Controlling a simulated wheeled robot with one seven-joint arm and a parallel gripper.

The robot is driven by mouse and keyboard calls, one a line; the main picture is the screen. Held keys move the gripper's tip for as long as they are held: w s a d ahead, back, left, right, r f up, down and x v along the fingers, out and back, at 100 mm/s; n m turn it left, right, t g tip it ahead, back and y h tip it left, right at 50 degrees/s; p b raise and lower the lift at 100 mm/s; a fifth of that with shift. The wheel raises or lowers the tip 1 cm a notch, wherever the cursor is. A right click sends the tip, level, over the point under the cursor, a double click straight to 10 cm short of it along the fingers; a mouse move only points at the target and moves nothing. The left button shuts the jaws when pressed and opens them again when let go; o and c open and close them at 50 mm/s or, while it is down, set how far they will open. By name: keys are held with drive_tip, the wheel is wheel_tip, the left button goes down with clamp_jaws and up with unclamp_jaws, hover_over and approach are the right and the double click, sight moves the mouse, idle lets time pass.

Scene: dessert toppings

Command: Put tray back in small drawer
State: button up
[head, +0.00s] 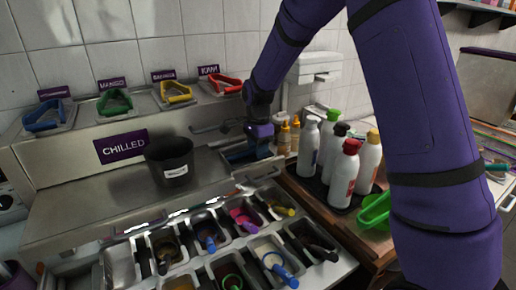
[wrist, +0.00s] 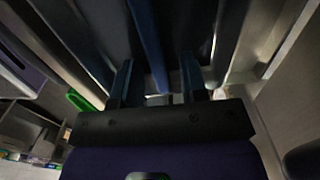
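My gripper (head: 258,137) is at the right end of the steel counter unit, in front of its chilled section. In the wrist view my gripper's two dark fingers (wrist: 156,82) stand apart, with a narrow blue strip (wrist: 148,45) between them that does not fill the gap. In the head view a dark blue piece (head: 240,157) shows just below and left of my gripper; it may be part of the gripper or the tray. I cannot clearly make out the small drawer or its tray, as my arm and the dim wrist view hide that area.
A black bin (head: 171,162) stands left of my gripper. Several bottles (head: 343,172) stand close on the right, with a green scoop (head: 374,212) nearby. An open rack of topping tubs (head: 207,238) lies below. Four-coloured handled lids, including a red one (head: 219,85), sit behind.

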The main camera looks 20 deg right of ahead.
wheel_tip(320, 180, up, 12)
drive_tip(key=shift+r, duration=0.25)
idle(0.5)
drive_tip(key=s+d+r+n+t, duration=0.15)
drive_tip(key=s+r+n, duration=0.25)
drive_tip(key=s, duration=0.4)
drive_tip(key=s+d+r+n+t, duration=0.1)
drive_tip(key=s+d+r+n, duration=0.15)
drive_tip(key=s, duration=0.65)
drive_tip(key=s+d+r+n+t, duration=0.1)
drive_tip(key=s+d+r+n, duration=0.1)
drive_tip(key=s+r+n, duration=0.45)
drive_tip(key=s+f+n+t, duration=0.1)
drive_tip(key=s+f, duration=0.3)
drive_tip(key=s, duration=0.7)
drive_tip(key=shift+s+d+n+t, duration=0.35)
drive_tip(key=shift+d+n, duration=0.1)
drive_tip(key=shift+n, duration=0.45)
drive_tip(key=shift+w, duration=0.1)
